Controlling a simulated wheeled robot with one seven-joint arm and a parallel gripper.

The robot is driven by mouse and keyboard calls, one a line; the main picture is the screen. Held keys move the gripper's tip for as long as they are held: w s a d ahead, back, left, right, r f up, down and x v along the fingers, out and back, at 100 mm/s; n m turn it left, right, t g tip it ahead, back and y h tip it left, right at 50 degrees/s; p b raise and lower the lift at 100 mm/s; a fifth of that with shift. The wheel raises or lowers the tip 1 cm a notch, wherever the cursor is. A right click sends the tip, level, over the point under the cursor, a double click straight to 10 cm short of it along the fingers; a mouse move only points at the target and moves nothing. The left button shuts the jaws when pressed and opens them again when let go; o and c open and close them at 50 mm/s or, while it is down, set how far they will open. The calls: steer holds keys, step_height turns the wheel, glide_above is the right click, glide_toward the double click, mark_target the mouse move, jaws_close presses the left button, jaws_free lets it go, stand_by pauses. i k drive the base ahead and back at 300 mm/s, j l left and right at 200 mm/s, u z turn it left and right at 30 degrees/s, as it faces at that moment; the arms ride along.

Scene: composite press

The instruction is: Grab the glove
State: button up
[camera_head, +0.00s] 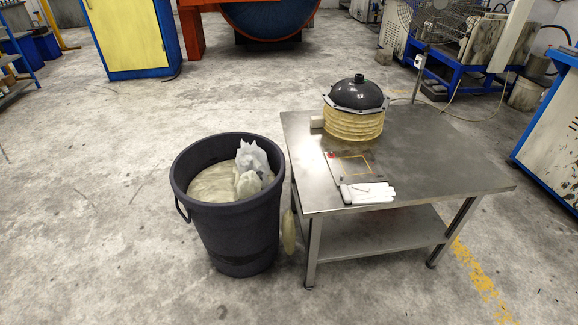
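A white glove (367,193) lies flat on the near left part of a steel table (440,165). Its fingers point to the right. It lies at the near edge of a flat dark sheet or plate with a yellow outline (352,165), close to the table's front edge. My gripper is not in view, so its state does not show.
A ribbed yellowish vessel with a black dome (354,125) stands behind the glove. A dark bin (233,230) holding pale material and white plastic stands left of the table. The table's right side is bare. Open floor lies in front and left.

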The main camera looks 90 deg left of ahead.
mark_target(361, 193)
steer(key=u, duration=1.8)
steer(key=i+j+z, duration=0.3)
steer(key=i+j, duration=0.7)
steer(key=i, duration=0.1)
